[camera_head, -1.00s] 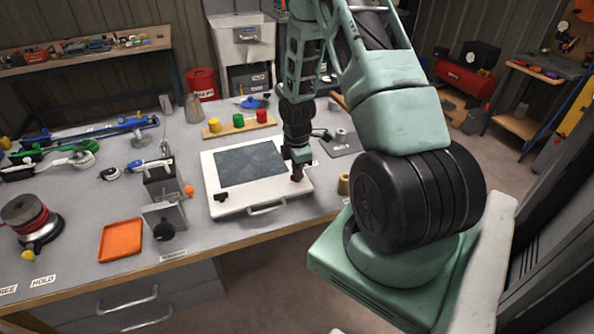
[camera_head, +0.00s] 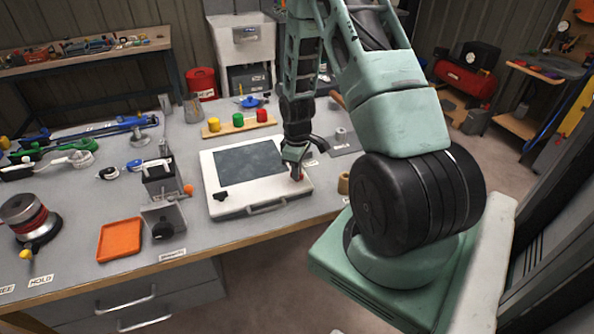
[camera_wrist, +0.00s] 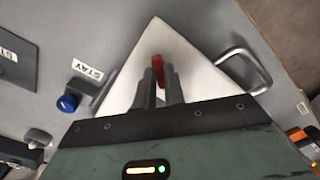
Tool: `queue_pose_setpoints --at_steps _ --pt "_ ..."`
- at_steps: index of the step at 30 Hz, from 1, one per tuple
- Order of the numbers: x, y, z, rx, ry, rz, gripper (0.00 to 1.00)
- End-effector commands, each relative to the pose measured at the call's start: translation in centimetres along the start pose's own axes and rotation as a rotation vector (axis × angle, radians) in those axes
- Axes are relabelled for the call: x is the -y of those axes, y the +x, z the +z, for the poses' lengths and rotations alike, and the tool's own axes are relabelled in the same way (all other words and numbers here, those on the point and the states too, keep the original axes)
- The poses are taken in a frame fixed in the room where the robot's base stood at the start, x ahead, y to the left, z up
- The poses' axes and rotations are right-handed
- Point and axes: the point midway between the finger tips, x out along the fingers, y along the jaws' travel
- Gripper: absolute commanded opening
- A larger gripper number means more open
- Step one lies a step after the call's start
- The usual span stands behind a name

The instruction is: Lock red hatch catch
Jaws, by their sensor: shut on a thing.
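The white hatch (camera_head: 236,206) with a dark window (camera_head: 250,158) lies flat on the grey bench. A black catch (camera_head: 221,195) sits at its near left corner. The red catch (camera_head: 300,175) is at its near right corner, partly hidden by my gripper. My gripper (camera_head: 297,163) points down over that corner. In the wrist view the fingers (camera_wrist: 160,85) are shut on the red catch (camera_wrist: 158,62), whose end shows past the fingertips above the white hatch corner (camera_wrist: 185,45). Whether the catch is locked, I cannot tell.
A handle (camera_head: 268,208) runs along the hatch's front edge. Yellow, green and red pegs stand on a wooden strip (camera_head: 240,127) behind it. A brown cylinder (camera_head: 343,183) stands to the right. In the wrist view, a blue knob (camera_wrist: 67,103) sits near a STAY label (camera_wrist: 87,70).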

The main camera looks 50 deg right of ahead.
Motion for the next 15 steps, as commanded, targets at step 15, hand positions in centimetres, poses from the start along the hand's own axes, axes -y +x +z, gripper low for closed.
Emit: queue_pose_setpoints --at_steps 15 --pt "-0.04 0.0 -0.06 -0.002 0.486 0.002 0.0"
